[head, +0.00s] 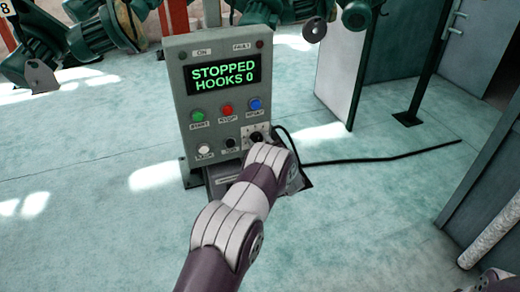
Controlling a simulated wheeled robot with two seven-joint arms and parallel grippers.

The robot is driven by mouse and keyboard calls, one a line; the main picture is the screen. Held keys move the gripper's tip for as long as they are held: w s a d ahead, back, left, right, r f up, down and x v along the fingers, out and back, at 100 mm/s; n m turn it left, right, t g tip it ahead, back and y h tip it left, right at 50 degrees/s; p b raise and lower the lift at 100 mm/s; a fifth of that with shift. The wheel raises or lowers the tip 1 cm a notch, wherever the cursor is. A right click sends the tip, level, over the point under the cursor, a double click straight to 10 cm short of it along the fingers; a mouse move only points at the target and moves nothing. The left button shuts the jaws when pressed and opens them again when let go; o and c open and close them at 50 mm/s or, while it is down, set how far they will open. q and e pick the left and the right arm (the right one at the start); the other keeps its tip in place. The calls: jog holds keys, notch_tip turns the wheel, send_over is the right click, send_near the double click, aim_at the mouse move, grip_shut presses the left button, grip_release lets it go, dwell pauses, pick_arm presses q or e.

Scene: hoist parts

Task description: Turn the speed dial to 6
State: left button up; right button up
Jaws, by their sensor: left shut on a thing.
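The grey control box stands upright with a lit display (223,77) that reads "STOPPED" and "HOOKS 0" in green. The speed dial (256,132) is at the lower right of its face, with a dark scale plate around it. My left arm reaches up from the bottom, and my left gripper (259,140) is at the dial, shut on it. The wrist hides most of the fingers and part of the dial. I cannot read the number the dial points to. My right gripper is not in view.
Green, red and blue (254,104) buttons sit above the dial. A white knob (204,149) and a black knob (230,143) are to its left. Green motors (272,10) hang behind the box. A black cable (385,157) runs right across the open floor.

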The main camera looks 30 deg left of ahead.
pick_arm(q)
jog(key=shift+n+b, duration=1.3)
jog(key=shift+b, duration=0.1)
jog(key=o, duration=1.1)
jog(key=shift+c, duration=0.2)
jog(key=shift+s, duration=0.1)
jog(key=b+v, duration=0.4)
jog(key=v, duration=0.8)
jog(key=shift+s+d+r, duration=0.2)
